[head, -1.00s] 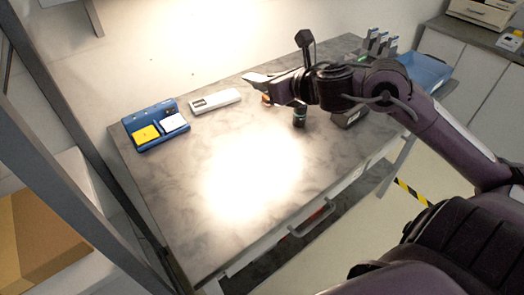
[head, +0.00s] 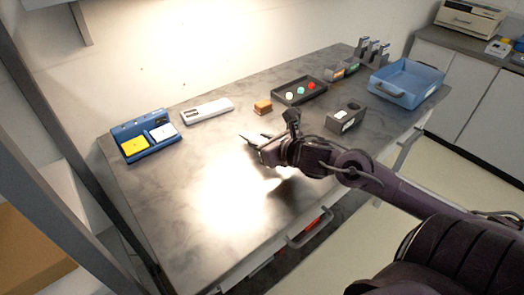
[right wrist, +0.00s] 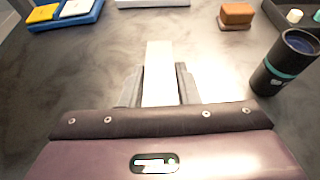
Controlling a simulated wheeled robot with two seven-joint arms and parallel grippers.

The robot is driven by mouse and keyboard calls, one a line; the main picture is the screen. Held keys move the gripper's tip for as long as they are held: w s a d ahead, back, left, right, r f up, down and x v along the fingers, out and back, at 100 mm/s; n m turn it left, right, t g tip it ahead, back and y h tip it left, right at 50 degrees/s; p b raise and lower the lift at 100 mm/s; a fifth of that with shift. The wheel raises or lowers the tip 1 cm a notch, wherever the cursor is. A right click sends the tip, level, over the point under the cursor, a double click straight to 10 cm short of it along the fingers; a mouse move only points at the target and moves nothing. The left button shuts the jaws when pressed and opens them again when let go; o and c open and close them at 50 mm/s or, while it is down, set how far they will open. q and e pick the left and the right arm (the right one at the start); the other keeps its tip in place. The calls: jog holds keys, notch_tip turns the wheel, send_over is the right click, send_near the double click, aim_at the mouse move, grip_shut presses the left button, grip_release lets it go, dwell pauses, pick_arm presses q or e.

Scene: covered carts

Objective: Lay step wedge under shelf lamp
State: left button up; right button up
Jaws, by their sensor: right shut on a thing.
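My right gripper (head: 254,146) is over the grey table at the upper right edge of a bright pool of light (head: 222,200). In the right wrist view the gripper (right wrist: 158,90) is shut on a pale, flat strip, which looks like the step wedge (right wrist: 158,62). The strip points away from the gripper, between the two grey fingers. In the head view the strip is hard to make out, and its gap to the table cannot be told. The shelf lamp itself is not in view; only its light shows. My left gripper is not in view.
A blue case (head: 128,130) with yellow and white pads and a white device (head: 207,111) lie at the back left. An orange block (head: 263,106), black tray (head: 279,97), grey block (head: 358,124) and blue bin (head: 432,94) stand farther right. A dark cylinder (right wrist: 283,65) stands right of the gripper.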

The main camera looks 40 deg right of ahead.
jog(key=shift+f, duration=1.45)
jog(key=o, duration=0.6)
jog(key=shift+f, duration=0.2)
jog(key=o, duration=0.5)
jog(key=shift+r, duration=0.1)
